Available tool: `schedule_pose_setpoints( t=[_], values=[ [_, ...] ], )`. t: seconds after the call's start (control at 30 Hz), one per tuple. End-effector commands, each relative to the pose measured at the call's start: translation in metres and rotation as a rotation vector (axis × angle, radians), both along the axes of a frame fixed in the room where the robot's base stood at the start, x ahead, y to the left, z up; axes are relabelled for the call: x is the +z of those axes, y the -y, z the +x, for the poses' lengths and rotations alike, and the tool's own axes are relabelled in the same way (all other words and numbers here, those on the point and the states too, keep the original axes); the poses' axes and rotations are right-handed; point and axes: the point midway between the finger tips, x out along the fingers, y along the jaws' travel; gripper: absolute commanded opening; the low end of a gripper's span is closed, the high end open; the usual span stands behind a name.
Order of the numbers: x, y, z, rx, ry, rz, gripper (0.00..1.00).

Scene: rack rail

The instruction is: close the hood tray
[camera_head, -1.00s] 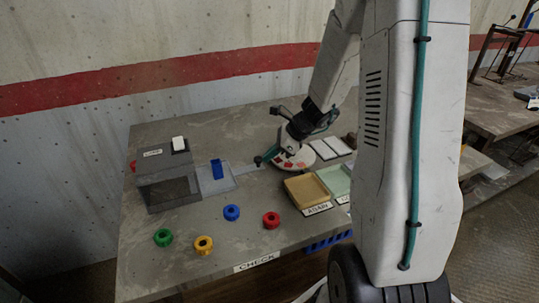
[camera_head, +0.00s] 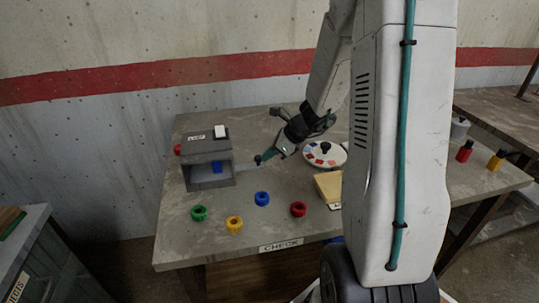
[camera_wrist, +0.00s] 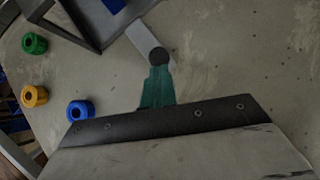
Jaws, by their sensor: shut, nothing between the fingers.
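The grey hood (camera_head: 208,150) stands at the left of the table, its open front showing a dark inside. A blue block (camera_head: 216,166) shows within the opening, where the tray is mostly hidden. A pale flat strip (camera_head: 246,167) sticks out from the hood's right side toward my gripper. My gripper (camera_head: 262,158) is shut, its green fingers low over the strip's outer end. In the wrist view the strip (camera_wrist: 140,36) runs to a dark round piece (camera_wrist: 159,56) at the fingertips; I cannot tell whether they touch. The hood's edge (camera_wrist: 82,26) is at upper left.
Green (camera_head: 199,213), yellow (camera_head: 234,224), blue (camera_head: 262,199) and red (camera_head: 298,209) rings lie in front of the hood. A round palette (camera_head: 324,154) and a tan tray (camera_head: 328,187) are to the right. Bare table lies between hood and rings.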

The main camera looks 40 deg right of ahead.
Motion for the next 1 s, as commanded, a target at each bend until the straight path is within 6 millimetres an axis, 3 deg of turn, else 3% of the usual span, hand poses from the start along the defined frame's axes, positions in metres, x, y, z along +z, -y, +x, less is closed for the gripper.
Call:
schedule_pose_setpoints(
  t=[0.27, 0.6, 0.8, 1.0],
  values=[
    [0.006, 0.018, -0.02, 0.008, 0.0, 0.001, 0.0],
    [0.064, 0.05, -0.059, 0.006, 0.001, -0.002, 0.0],
    [0.08, 0.058, -0.069, 0.008, 0.001, -0.001, 0.0],
    [0.083, 0.058, -0.071, 0.012, 0.0, 0.0, 0.0]
  ],
)
